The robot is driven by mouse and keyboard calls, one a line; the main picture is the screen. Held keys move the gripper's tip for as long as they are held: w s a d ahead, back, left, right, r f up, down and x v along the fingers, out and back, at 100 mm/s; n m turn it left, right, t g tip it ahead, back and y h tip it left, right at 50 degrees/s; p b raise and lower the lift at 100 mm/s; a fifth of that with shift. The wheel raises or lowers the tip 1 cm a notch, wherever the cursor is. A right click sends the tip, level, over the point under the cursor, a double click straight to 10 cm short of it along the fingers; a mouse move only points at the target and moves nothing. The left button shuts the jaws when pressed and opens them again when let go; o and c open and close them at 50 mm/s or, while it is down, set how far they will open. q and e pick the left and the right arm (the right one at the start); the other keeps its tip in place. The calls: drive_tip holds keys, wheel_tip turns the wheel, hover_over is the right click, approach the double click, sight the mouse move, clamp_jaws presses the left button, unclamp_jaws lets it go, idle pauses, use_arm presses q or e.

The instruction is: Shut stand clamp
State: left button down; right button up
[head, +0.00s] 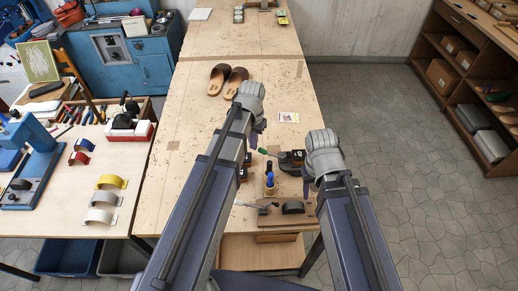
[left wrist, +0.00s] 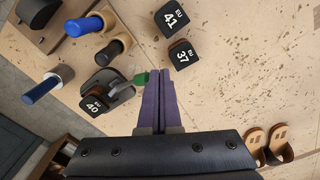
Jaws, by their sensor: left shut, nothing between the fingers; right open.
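The stand clamp, a dark stand with a green-tipped lever, stands on the bench; its body (head: 290,162) and green handle (head: 266,152) show between my two grippers in the head view. In the left wrist view the stand (left wrist: 120,91) bears a black block marked EU 40 (left wrist: 94,104), and the green handle (left wrist: 140,78) points toward my fingers. My left gripper (left wrist: 159,73) is shut and empty, its purple fingertips close beside the handle's end; I cannot tell whether they touch. My right gripper (head: 307,186) is near the stand's right side, open; its fingers are mostly hidden.
Blue-handled tools (head: 268,181) stand in front of the clamp, one also in the left wrist view (left wrist: 85,26). Black blocks marked 41 (left wrist: 171,17) and 37 (left wrist: 182,54) lie beyond. A wooden board (head: 265,218) lies nearer. Brown sandals (head: 217,80) lie farther back; the far bench is mostly clear.

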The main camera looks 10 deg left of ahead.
use_arm(q)
drive_tip(key=shift+f, duration=0.15)
use_arm(e)
drive_tip(key=shift+f, duration=0.15)
drive_tip(key=shift+f+b, duration=2.2)
drive_tip(key=shift+b, duration=0.15)
use_arm(q)
wheel_tip(320, 180, down, 4)
drive_tip(key=shift+f, duration=0.2)
drive_tip(key=shift+d+r, duration=0.1)
drive_tip(key=shift+d, duration=0.1)
use_arm(e)
drive_tip(key=shift+r, duration=0.15)
